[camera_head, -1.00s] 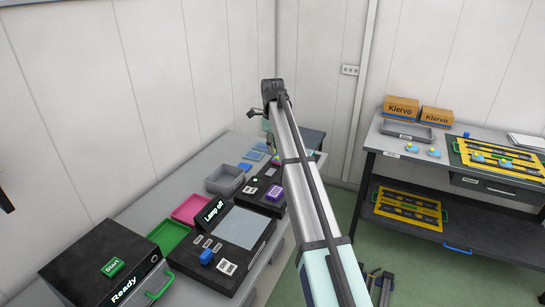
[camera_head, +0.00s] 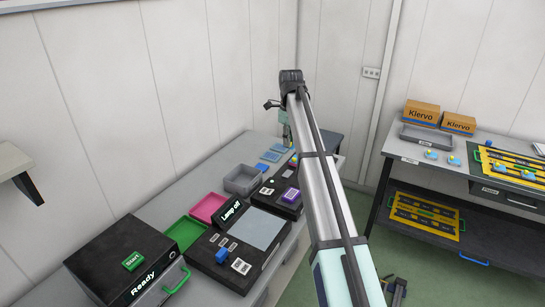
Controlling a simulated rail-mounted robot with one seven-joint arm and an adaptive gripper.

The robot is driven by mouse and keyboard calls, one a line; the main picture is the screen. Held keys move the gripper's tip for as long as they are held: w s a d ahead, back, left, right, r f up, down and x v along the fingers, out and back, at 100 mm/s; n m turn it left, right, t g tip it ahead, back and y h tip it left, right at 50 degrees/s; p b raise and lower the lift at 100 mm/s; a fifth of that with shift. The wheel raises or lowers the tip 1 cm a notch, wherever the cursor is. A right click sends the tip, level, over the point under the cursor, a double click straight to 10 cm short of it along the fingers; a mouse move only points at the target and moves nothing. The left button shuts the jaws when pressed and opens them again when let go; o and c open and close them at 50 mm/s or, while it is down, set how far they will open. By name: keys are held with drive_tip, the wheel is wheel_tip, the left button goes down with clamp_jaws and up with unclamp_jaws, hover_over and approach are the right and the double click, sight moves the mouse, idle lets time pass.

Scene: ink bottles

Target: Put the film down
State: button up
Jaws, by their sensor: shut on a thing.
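My gripper (camera_head: 292,155) is small and far off, at the low end of my folded arm over the back of the left bench. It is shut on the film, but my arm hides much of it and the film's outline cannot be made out. Several light blue flat squares (camera_head: 270,156) lie on the bench just left of it. A black device marked "Lamp off" (camera_head: 226,261) with a pale grey panel (camera_head: 256,230) stands nearer on the same bench.
A grey bin (camera_head: 242,181), pink tray (camera_head: 207,208), green tray (camera_head: 185,234) and black "Ready" box (camera_head: 112,262) line the left bench (camera_head: 163,207). A smaller black device (camera_head: 268,193) has a purple item. The right table (camera_head: 394,146) holds Klervo boxes (camera_head: 421,112) and a yellow panel (camera_head: 499,162).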

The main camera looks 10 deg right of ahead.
drive_tip(key=w+a+f+b, duration=0.2)
drive_tip(key=w+a+f, duration=0.2)
drive_tip(key=w+a, duration=0.45)
drive_tip(key=w+a+f+b, duration=0.3)
drive_tip(key=w+a, duration=0.3)
drive_tip(key=a, duration=0.5)
drive_tip(key=shift+n, duration=0.3)
wheel_tip(320, 180, down, 20)
drive_tip(key=p, duration=0.5)
drive_tip(key=shift+r+p, duration=0.2)
drive_tip(key=shift+p, duration=0.1)
drive_tip(key=shift+f, duration=0.2)
drive_tip(key=shift+f, duration=0.4)
drive_tip(key=shift+f, duration=0.2)
drive_tip(key=o, duration=0.6)
drive_tip(key=shift+o, duration=0.2)
